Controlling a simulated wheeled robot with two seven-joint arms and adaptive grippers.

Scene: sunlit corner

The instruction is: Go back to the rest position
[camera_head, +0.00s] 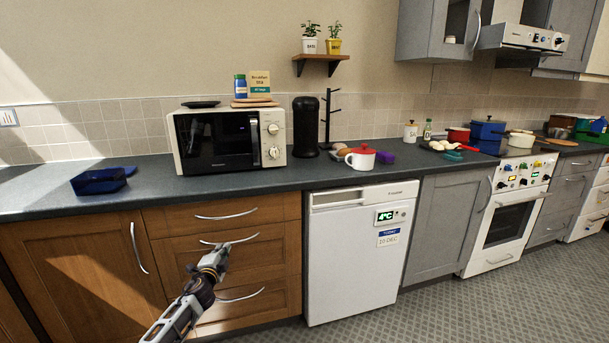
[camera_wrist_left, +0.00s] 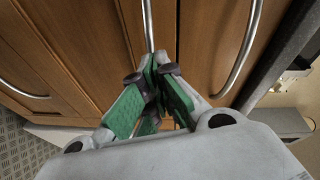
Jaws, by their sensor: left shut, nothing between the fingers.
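My left gripper (camera_head: 217,257) is in front of the wooden drawers in the head view, near the middle drawer's handle (camera_head: 229,239). In the left wrist view its green-padded fingers (camera_wrist_left: 157,85) are together with nothing between them. A metal handle on the wooden front shows just beyond the fingertips there; I cannot tell whether they touch it. The drawers (camera_head: 270,236) look closed. My right gripper is in neither view.
A white fridge (camera_head: 355,260) stands right of the drawers. The patterned floor (camera_head: 430,310) is clear at right.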

